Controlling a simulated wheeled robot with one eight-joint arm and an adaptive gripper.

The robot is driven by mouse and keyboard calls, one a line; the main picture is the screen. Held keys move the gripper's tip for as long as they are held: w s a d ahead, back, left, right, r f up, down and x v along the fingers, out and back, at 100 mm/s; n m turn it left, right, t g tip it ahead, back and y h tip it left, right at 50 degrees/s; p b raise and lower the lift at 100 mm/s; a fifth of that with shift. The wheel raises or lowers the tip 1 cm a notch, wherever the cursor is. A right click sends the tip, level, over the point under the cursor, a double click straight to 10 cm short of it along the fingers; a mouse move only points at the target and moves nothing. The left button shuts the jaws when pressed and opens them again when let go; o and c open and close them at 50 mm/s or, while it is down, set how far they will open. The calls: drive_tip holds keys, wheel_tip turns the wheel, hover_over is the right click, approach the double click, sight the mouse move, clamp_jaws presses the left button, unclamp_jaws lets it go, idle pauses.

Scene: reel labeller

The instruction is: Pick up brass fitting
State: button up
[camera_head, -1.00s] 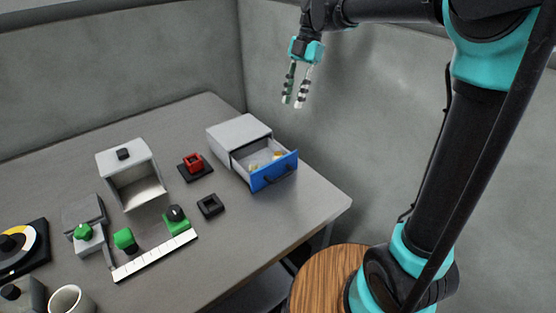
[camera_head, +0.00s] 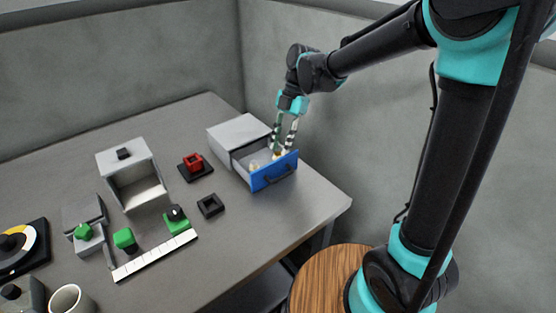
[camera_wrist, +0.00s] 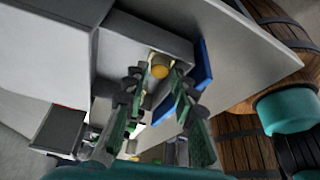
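The brass fitting (camera_wrist: 159,71) shows as a small yellow-gold round piece in the wrist view, inside the open drawer. In the head view only a bit of it (camera_head: 276,155) shows near my fingertips. The drawer has a blue front (camera_head: 274,171) and slides out of a grey cabinet (camera_head: 238,131). My gripper (camera_head: 283,148) points down into the drawer from above. In the wrist view its two fingers (camera_wrist: 157,78) are apart, one on each side of the fitting. Whether they touch it cannot be told.
A pale small item (camera_head: 254,164) lies in the drawer left of the fitting. The drawer walls and blue front stand close around my fingers. A red block on a black base (camera_head: 194,164), a black square ring (camera_head: 210,205) and a white open box (camera_head: 127,171) stand to the left.

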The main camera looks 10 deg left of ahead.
drive_tip(key=shift+x, duration=1.05)
clamp_jaws()
drive_tip(key=shift+r, duration=0.1)
